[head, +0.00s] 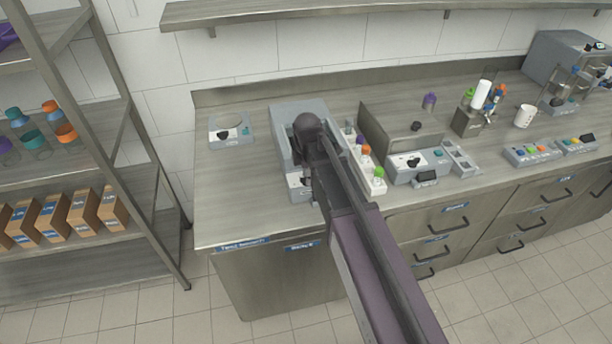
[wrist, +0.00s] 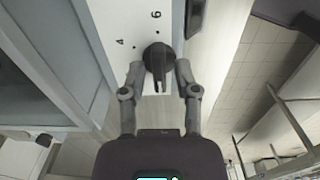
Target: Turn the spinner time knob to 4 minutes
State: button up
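The dark round knob (wrist: 157,60) is on a white panel (wrist: 112,18) in the wrist view. Its narrow grip ridge shows at the side nearest my wrist. The printed marks 4 and 6 are visible on the panel beyond the knob, 4 to the left and 6 above. My gripper (wrist: 159,70) has one finger on each side of the knob, with a small gap seeming to show at each side. In the head view, the grey machine (head: 283,117) stands under my arm, which hides the knob and most of my gripper.
A white rack with coloured-cap bottles (head: 378,184) stands just right of my arm. A second grey machine (head: 405,165) is further right. A small device (head: 231,132) sits on the left. The counter (head: 225,190) is bare at front left.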

grip_shut()
jog(key=shift+a, duration=0.25)
jog(key=shift+d, duration=0.2)
